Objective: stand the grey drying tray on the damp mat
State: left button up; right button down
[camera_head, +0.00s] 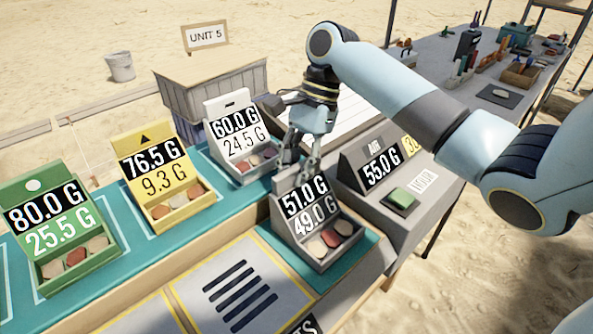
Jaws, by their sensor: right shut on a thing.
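The grey drying tray (343,252) is at centre right, with a back panel reading 51.0 G and 49.0 G and several small pieces in its front trough. My right gripper (298,165) is shut on the top edge of that panel, from above. The tray is upright, over a teal mat (318,284), which I take to be the damp mat; its edges show around the tray's base. I cannot tell whether the base touches it. My left gripper is not in view.
Green (62,232), yellow (163,180) and white (238,140) trays stand in a row on a teal strip to the left. A grey scale (368,170) reading 55.0 G is close on the right. A slotted panel (215,278) lies in front. A cluttered table (500,94) stands behind.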

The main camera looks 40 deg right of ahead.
jog(key=c, duration=1.2)
grip_release()
jog(key=shift+f, duration=0.1)
jog(key=shift+c, duration=0.2)
jog(key=p+v, duration=0.1)
jog(key=v, duration=1.1)
jog(key=shift+p, duration=0.4)
